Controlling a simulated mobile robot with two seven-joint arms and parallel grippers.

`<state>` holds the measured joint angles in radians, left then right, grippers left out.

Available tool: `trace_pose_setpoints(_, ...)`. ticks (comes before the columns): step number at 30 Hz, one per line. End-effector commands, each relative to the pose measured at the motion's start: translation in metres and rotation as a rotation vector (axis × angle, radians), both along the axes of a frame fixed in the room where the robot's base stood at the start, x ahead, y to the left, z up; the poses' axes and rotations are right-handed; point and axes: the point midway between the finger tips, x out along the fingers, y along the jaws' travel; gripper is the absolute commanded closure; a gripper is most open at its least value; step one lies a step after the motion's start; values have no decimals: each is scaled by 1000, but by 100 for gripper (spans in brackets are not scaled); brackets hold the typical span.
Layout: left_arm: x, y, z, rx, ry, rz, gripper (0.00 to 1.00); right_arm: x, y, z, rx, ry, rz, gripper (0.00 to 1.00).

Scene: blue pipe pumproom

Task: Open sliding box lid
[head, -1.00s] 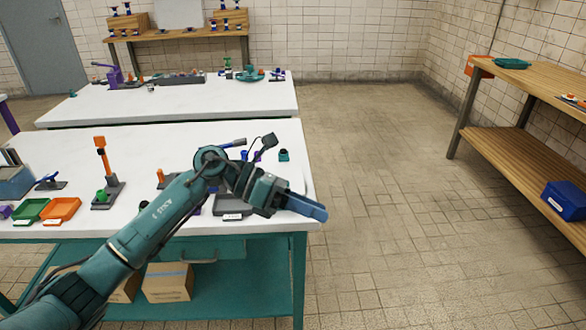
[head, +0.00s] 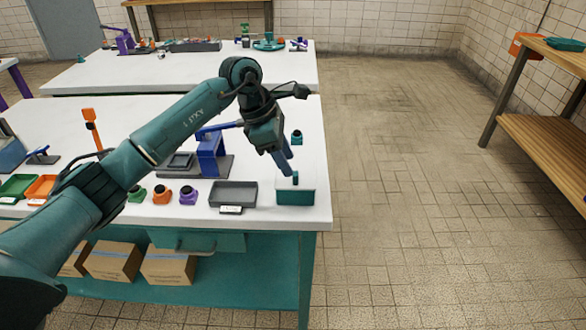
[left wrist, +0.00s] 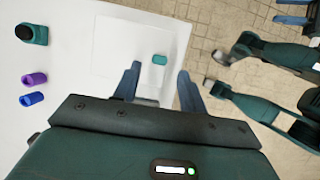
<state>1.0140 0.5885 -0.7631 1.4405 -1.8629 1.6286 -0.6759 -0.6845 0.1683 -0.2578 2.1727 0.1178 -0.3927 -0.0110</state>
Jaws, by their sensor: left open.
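A teal box (head: 296,198) stands at the front right corner of the near white table, with a small teal knob (head: 295,178) on its top. My left gripper (head: 287,167) is open and points down just above the box. In the left wrist view the small teal knob (left wrist: 159,60) shows just beyond the gap between the open fingers of my left gripper (left wrist: 160,72), on a pale flat surface. I see no contact. The box's walls are hard to make out there. My right gripper does not show in the head view.
A grey tray (head: 233,194) lies left of the box. Small green, orange and purple (head: 188,195) pieces and a blue fixture (head: 210,155) stand farther left. A dark teal piece (head: 297,137) stands behind the box. Dark teal arm-like parts (left wrist: 265,105) show at right in the wrist view.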

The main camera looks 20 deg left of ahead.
Motion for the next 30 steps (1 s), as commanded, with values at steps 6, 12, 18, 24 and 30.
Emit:
trace_pose_setpoints(6,3,-13,-30,-2,2,-1,58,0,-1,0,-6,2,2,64)
trace_pose_setpoints(12,5,-16,-40,-1,0,0,58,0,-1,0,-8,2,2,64)
trace_pose_setpoints(18,5,-16,-40,-1,0,0,58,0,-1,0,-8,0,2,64)
trace_pose_setpoints(24,5,-16,-40,-2,-1,0,71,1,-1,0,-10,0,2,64)
trace_pose_setpoints(30,5,-16,-40,-2,-1,0,88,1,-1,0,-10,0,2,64)
